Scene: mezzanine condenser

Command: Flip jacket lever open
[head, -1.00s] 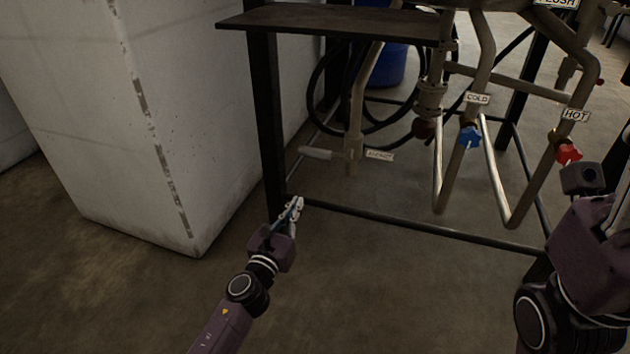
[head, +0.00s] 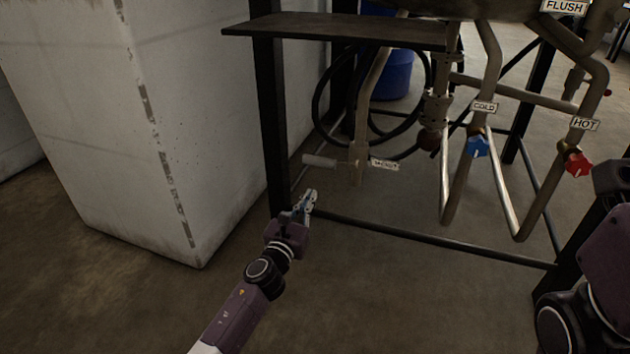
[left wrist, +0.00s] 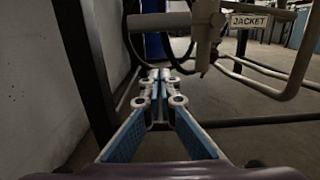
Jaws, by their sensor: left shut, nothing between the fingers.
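The jacket lever (head: 320,161) is a pale grey cylindrical handle pointing left from its pipe in the head view. A small white tag hangs just right of it; in the left wrist view this tag (left wrist: 250,20) reads JACKET. The lever (left wrist: 160,21) also shows there, crossing above my fingers. My left gripper (head: 309,196) is shut and empty, below and slightly left of the lever, apart from it. In the left wrist view its blue-padded fingers (left wrist: 160,80) meet at the tips. My right arm shows at the right edge; its fingers are not visible.
A dark frame post (head: 270,120) stands left of the lever, and a lower bar (head: 430,240) runs across. A white block (head: 130,130) fills the left. The blue cold valve (head: 477,146) and red hot valve (head: 578,164) are to the right.

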